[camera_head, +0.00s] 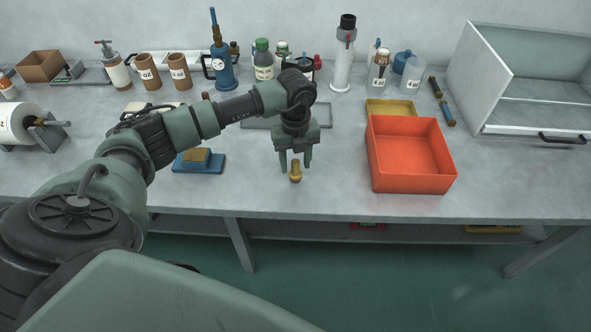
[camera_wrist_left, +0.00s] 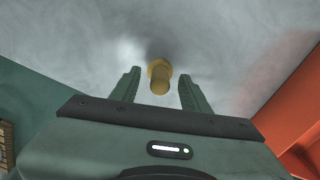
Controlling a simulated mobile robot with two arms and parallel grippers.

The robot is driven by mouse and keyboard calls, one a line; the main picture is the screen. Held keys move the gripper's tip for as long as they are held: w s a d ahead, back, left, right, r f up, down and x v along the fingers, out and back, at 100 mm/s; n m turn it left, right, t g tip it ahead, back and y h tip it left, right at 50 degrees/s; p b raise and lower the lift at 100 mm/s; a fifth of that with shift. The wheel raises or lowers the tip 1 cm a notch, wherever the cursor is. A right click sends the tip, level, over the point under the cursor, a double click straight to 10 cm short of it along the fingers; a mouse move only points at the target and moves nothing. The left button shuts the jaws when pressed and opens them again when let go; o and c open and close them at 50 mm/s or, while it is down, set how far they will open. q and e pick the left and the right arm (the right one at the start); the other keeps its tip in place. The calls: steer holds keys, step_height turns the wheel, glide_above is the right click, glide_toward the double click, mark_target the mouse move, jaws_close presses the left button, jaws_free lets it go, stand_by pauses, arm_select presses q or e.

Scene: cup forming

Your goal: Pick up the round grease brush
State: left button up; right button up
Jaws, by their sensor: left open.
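The round grease brush (camera_head: 295,172) is a small yellow-brown piece with a narrower upper part and a rounded base. It stands on the grey table (camera_head: 330,198) near the front edge, left of the orange bin. My left gripper (camera_head: 296,163) points down over it with its fingers apart. In the left wrist view the brush (camera_wrist_left: 159,77) shows between the two finger tips (camera_wrist_left: 157,82), with a gap on each side. I cannot tell how far down the fingers reach beside it. My right gripper is not in view.
An orange bin (camera_head: 410,155) stands close on the right; its wall also shows in the left wrist view (camera_wrist_left: 292,115). A blue block with a tan top (camera_head: 198,160) lies to the left. Bottles and tools line the back.

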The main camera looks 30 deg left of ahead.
arm_select(q)
jaws_close()
steer(key=shift+r, duration=0.15)
